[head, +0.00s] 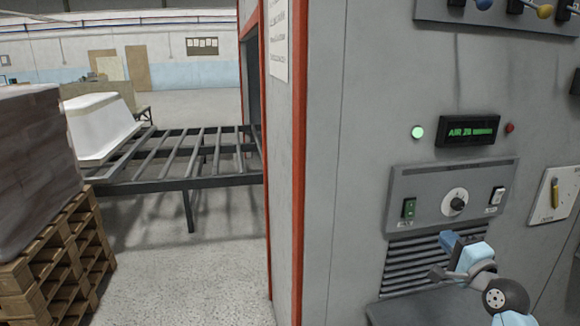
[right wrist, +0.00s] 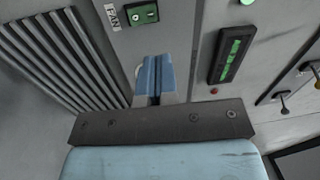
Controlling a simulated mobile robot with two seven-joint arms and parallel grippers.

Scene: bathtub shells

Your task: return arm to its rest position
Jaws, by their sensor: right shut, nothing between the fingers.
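My right gripper (head: 450,243) is in front of the grey machine's control panel (head: 440,184), near the vent slats (head: 408,268) and below the dial (head: 456,200). Its blue fingers are shut with nothing between them; they also show in the right wrist view (right wrist: 153,76). The green switch (head: 409,208) is on the left of the panel, and a green switch marked FAN shows in the right wrist view (right wrist: 146,13). The panel's right switch (head: 497,196) is pale. My left gripper is not in view.
A lit display (head: 470,131) sits above the panel, between a green lamp (head: 418,132) and a red button (head: 510,128). Levers (head: 545,11) stick out at the top right. Left are stacked pallets (head: 60,258), a roller frame (head: 190,182) and a white tub shell (head: 103,127).

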